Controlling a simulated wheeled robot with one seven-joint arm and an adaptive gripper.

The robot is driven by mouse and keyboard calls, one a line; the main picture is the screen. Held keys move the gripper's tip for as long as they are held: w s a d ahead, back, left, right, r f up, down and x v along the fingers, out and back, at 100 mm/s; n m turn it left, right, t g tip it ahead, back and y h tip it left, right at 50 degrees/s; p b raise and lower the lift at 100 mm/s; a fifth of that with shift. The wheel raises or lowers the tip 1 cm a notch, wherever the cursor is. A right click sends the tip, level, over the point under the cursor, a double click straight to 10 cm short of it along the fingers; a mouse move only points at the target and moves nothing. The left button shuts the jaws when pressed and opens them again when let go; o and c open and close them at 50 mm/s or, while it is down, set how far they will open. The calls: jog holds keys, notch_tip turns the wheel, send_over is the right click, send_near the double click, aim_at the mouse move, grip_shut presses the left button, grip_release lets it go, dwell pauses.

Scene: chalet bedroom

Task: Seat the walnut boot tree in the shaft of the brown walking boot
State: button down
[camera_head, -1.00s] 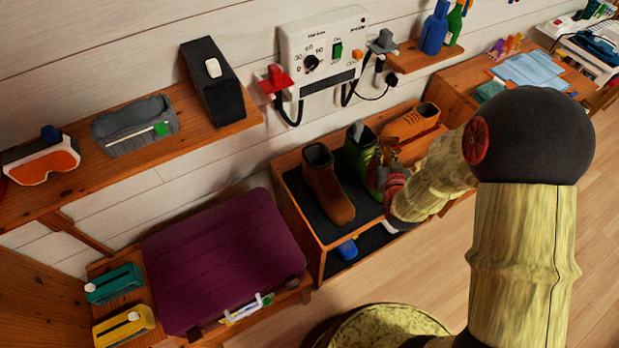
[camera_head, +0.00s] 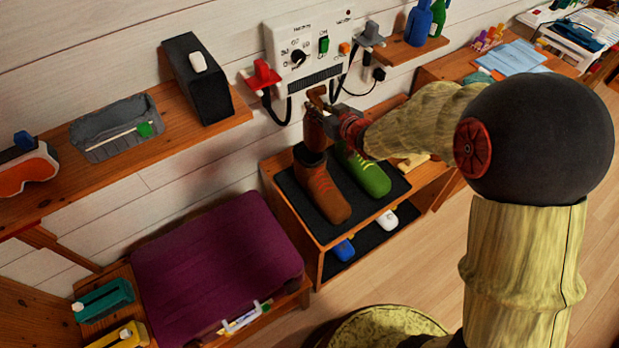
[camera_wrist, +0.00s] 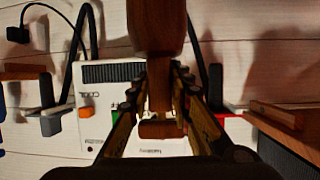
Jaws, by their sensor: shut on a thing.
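The brown walking boot (camera_head: 324,192) stands on the dark top of a wooden rack in the head view, shaft toward the wall and toe toward me. My gripper (camera_head: 327,117) is above it, shut on the walnut boot tree (camera_head: 314,132). The tree hangs roughly upright, its handle (camera_head: 317,94) on top and its lower end at the boot's shaft opening. I cannot tell whether that end is inside the shaft or just above it. In the wrist view, the fingers (camera_wrist: 160,98) flank the tree's narrow stem, with its thick body (camera_wrist: 155,28) beyond.
A green boot (camera_head: 366,176) stands close on the right, its shaft hidden by my gripper. A white control box (camera_head: 308,45) with cables is on the wall behind. A shelf (camera_head: 160,145) with a black box (camera_head: 200,85) is at left; a purple case (camera_head: 215,260) lies lower left.

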jog(key=shift+w+a+r+n+g+y, duration=0.15)
jog(key=shift+a+r+n+y, duration=0.15)
jog(key=shift+a, duration=0.2)
jog(key=shift+w+a+r+n+g+y, duration=0.1)
jog(key=shift+a+r+n+g+y, duration=0.15)
jog(key=shift+a, duration=0.2)
jog(key=shift+s+f, duration=0.2)
jog(key=shift+f, duration=0.45)
notch_tip(320, 180, down, 18)
jog(key=b, duration=0.6)
jog(key=shift+b, duration=0.3)
jog(key=shift+f, duration=0.15)
jog(key=c, duration=2.1)
grip_release()
jog(key=shift+f, duration=0.1)
jog(key=shift+o, duration=1)
